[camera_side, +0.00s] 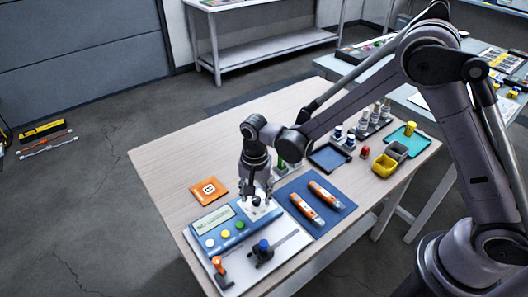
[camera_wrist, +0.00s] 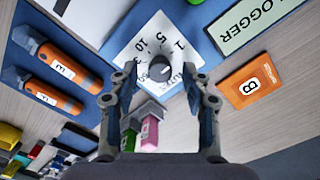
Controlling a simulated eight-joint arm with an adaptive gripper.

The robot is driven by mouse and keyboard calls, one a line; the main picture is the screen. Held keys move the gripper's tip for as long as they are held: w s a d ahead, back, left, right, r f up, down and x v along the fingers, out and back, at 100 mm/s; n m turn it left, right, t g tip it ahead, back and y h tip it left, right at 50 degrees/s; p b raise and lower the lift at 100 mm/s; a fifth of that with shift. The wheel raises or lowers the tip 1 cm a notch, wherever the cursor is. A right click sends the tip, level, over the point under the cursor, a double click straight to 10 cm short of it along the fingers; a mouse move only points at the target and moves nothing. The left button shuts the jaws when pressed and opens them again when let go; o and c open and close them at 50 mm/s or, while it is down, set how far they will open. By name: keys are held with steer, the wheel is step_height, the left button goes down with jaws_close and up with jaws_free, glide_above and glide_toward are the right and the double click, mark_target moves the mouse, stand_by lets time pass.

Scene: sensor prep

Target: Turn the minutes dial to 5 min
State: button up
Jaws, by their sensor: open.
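The minutes dial is a grey round knob (camera_wrist: 160,68) on a white plate (camera_wrist: 122,48) with printed numbers, among them 1, 5 and 10. I cannot tell which number its pointer faces. In the side view the white dial plate (camera_side: 262,208) sits at the right end of the blue logger box (camera_side: 215,231), partly hidden by my gripper. My gripper (camera_side: 256,195) points down over the dial. In the wrist view my gripper (camera_wrist: 161,88) is open, its fingers apart on either side just below the knob. I cannot tell whether they touch it.
Two orange sensors (camera_side: 302,207) lie on a blue mat (camera_side: 318,221) right of the dial. An orange card (camera_side: 209,190) lies left of it. A lever (camera_side: 218,266) and a blue-topped slider (camera_side: 263,246) stand in front. Green and pink blocks (camera_wrist: 149,133) are close by.

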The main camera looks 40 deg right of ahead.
jaws_close()
steer(key=n, duration=0.4)
steer(key=shift+n, duration=2.3)
